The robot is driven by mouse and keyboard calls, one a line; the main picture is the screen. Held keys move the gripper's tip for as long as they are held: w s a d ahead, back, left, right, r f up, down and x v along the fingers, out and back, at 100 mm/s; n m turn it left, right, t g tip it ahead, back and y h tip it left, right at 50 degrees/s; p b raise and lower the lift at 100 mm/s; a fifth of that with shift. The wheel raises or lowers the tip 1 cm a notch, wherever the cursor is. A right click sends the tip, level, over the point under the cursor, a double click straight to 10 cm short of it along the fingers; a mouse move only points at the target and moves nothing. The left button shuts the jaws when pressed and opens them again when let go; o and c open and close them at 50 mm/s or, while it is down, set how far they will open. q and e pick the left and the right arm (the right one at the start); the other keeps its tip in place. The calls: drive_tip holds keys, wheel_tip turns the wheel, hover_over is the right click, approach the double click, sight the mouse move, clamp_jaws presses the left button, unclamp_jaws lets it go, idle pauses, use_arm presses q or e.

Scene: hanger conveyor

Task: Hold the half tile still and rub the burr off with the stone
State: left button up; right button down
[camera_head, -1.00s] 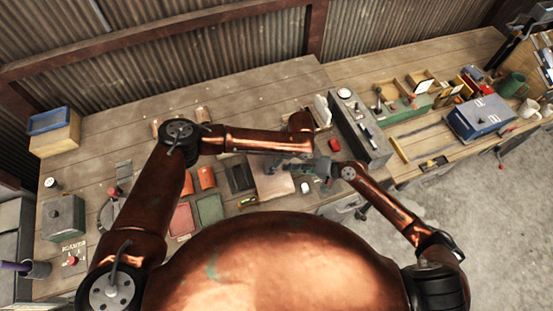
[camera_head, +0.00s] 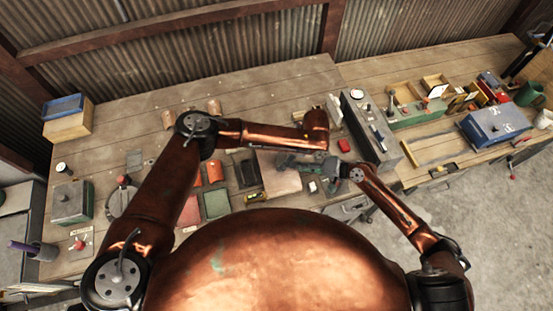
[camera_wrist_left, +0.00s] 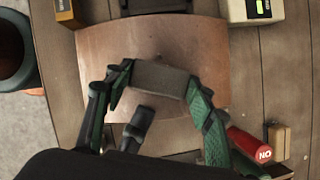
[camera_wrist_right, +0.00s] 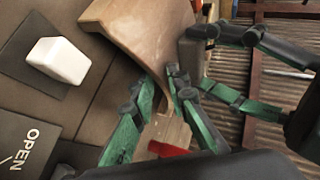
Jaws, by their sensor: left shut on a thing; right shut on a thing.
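The half tile (camera_wrist_left: 180,35) is a curved, orange-brown clay piece on the bench; it also shows in the head view (camera_head: 282,182) and the right wrist view (camera_wrist_right: 150,25). My left gripper (camera_wrist_left: 160,84) is shut on a grey block, the stone (camera_wrist_left: 158,77), held over the tile. Whether the stone touches the tile is unclear. My right gripper (camera_wrist_right: 162,82) is shut on the tile's near edge; its dark fingers also show below the stone in the left wrist view (camera_wrist_left: 138,125). The burr cannot be made out.
A white block (camera_wrist_right: 60,60) and a dark plate marked OPEN (camera_wrist_right: 28,140) lie beside the tile. A red piece marked NO (camera_wrist_left: 248,143) lies near my left gripper. A grey box (camera_head: 366,125) stands right of the tile. The back of the bench is mostly clear.

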use_arm(q)
drive_tip(key=shift+w+d, duration=0.25)
drive_tip(key=shift+d, duration=0.75)
use_arm(e)
drive_tip(key=shift+s+f, duration=0.25)
drive_tip(key=shift+f, duration=0.1)
use_arm(q)
wheel_tip(320, 180, up, 8)
drive_tip(key=shift+r, duration=0.15)
use_arm(e)
drive_tip(key=c, duration=2.2)
unclamp_jaws()
use_arm(q)
drive_tip(key=shift+a, duration=0.1)
use_arm(e)
drive_tip(key=o, duration=0.4)
drive_tip(key=shift+w+r, duration=0.2)
drive_tip(key=shift+d+r, duration=0.2)
drive_tip(key=shift+d, duration=0.25)
drive_tip(key=v, duration=1.1)
